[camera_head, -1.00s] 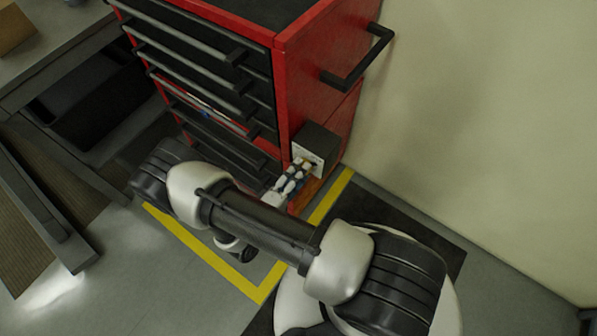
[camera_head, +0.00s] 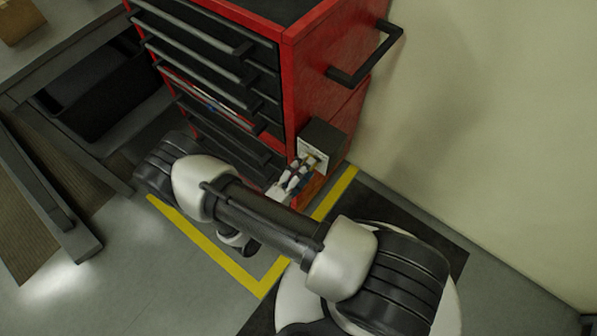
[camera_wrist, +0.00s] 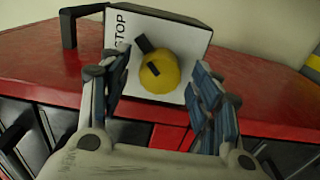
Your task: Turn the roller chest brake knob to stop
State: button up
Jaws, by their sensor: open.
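The brake knob (camera_wrist: 160,72) is a yellow round knob with a dark pointer bar, on the white face of a dark box. The word STOP (camera_wrist: 120,32) is printed at the left of that face in the wrist view. The bar points up and left, not straight at the word. In the head view the brake box (camera_head: 325,143) sits on the side of the red roller chest (camera_head: 330,45). My gripper (camera_wrist: 168,88) is open, with one finger on each side of the knob, apart from it. In the head view my gripper (camera_head: 300,172) is at the box face, covering the knob.
The chest's black side handle (camera_head: 365,55) sticks out above the box. A grey bench (camera_head: 60,65) stands to the left. The pale wall (camera_head: 500,120) is close on the right. Yellow tape (camera_head: 205,250) marks the floor around the chest.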

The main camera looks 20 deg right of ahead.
jog(key=v, duration=1.2)
jog(key=shift+w, duration=0.1)
jog(key=d+r+m+g+y, duration=0.25)
jog(key=r+g, duration=0.35)
jog(key=r, duration=0.3)
jog(key=d+r+m+g+y, duration=0.2)
jog(key=d+r+m+g, duration=0.15)
jog(key=r+g, duration=0.45)
jog(key=s+d+r+t+y, duration=0.1)
jog(key=s+r+t+y, duration=0.1)
jog(key=r, duration=0.4)
jog(key=s+d+r+t+y, duration=0.1)
jog(key=s+r+t+y, duration=0.2)
jog(key=r, duration=0.3)
jog(key=s+d+r+m+t+y, duration=0.1)
jog(key=s+d+r+t+y, duration=0.1)
jog(key=r+y, duration=0.3)
jog(key=shift+s+r+t, duration=0.4)
jog(key=shift+r+t, duration=0.1)
jog(key=shift+r, duration=0.1)
jog(key=shift+d, duration=0.1)
